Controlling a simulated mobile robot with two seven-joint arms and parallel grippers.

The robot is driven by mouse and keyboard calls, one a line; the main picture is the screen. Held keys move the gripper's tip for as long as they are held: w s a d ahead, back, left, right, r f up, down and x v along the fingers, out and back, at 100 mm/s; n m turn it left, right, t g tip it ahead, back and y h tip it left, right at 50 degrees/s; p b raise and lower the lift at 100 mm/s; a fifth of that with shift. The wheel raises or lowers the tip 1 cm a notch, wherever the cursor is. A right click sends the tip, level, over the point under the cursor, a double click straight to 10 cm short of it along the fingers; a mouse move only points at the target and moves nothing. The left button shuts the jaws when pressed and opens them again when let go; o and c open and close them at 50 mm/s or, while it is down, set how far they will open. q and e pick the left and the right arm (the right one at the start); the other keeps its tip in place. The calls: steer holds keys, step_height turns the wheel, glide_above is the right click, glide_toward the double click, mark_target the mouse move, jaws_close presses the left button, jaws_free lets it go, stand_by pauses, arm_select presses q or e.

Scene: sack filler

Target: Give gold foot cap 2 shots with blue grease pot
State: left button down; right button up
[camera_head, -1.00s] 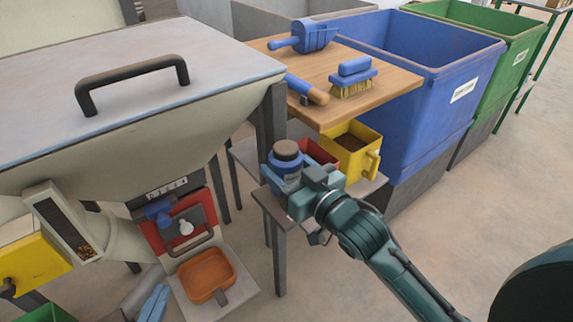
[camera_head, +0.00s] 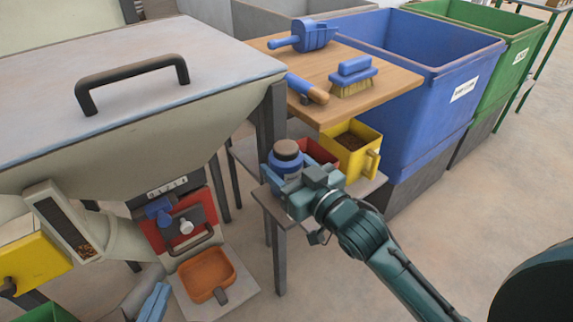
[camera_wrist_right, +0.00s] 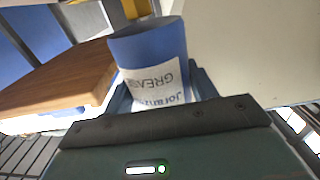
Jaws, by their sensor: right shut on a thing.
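The blue grease pot (camera_head: 285,161) has a dark brownish top and stands out past the fingertips of my right gripper (camera_head: 287,182). In the right wrist view the pot (camera_wrist_right: 152,52) fills the space between the fingers, with a white label reading "GREASE". My right gripper is shut on it, at the small low shelf below the wooden board. Light blue finger-like parts at the bottom left look like my left gripper (camera_head: 157,290); the bottom edge cuts them off. I cannot make out a gold foot cap in either view.
A yellow pot (camera_head: 358,160) and a red container (camera_head: 318,152) stand beside the grease pot on the low shelf (camera_head: 368,189). The wooden board (camera_head: 395,85) overhangs them. The hopper machine (camera_head: 110,140) with an orange tray (camera_head: 207,268) is left. Open floor lies right.

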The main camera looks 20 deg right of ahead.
mark_target(287, 147)
steer(key=shift+f, duration=0.65)
stand_by(0.4)
steer(key=shift+r+p, duration=0.9)
step_height(287, 147, up, 5)
steer(key=p, duration=0.5)
steer(key=shift+r+p, duration=0.1)
steer(key=shift+p, duration=0.3)
